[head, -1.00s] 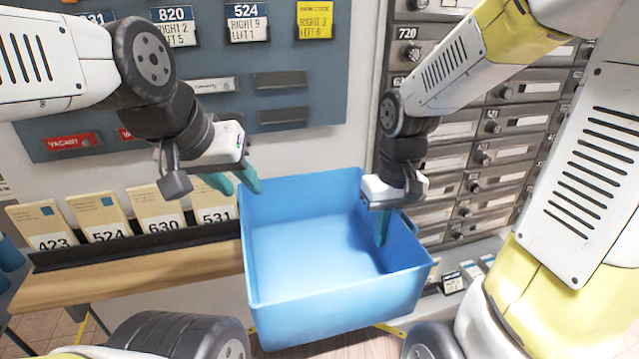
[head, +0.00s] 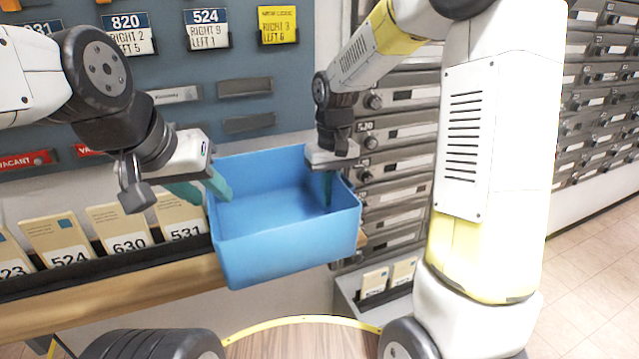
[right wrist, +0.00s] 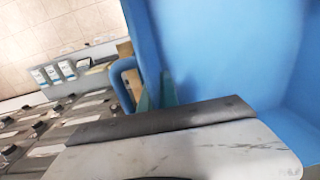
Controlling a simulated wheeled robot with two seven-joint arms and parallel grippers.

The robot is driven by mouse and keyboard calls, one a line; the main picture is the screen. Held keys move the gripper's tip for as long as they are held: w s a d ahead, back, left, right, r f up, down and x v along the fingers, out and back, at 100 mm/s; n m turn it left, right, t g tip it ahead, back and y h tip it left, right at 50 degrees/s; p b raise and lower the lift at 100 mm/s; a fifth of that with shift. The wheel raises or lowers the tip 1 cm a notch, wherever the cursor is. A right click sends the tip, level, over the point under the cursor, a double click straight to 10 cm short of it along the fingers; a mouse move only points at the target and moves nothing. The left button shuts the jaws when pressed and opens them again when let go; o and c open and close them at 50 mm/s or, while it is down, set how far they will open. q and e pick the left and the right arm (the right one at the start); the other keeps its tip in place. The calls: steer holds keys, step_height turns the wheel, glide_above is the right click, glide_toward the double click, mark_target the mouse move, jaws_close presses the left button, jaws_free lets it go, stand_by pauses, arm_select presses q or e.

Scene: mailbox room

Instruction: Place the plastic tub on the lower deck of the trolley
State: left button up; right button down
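The blue plastic tub (head: 290,240) is upright, slightly tilted in the head view, and held up in front of the wooden ledge. My left gripper (head: 202,190) has its teal fingers either side of the tub's left wall. My right gripper (head: 328,188) is at the right wall, one finger showing inside the tub. The right wrist view shows its teal fingers (right wrist: 157,95) close together at the tub wall (right wrist: 220,50), beside a handle opening. The trolley cannot be made out for certain; a wood-coloured surface with a curved yellow rim (head: 290,338) shows at the bottom.
A wooden ledge (head: 120,307) with numbered card files (head: 128,232) runs along the left. Mailboxes (head: 395,190) stand behind and right of the tub. A low grey unit with small cards (head: 375,283) is below them. Open tiled floor (head: 590,270) lies at the right.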

steer(key=w, duration=0.2)
steer(key=w+a, duration=0.1)
steer(key=shift+w+a+f, duration=0.1)
steer(key=shift+w+f, duration=0.15)
steer(key=shift+f, duration=0.5)
steer(key=shift+f, duration=0.15)
steer(key=c, duration=1.6)
jaws_free()
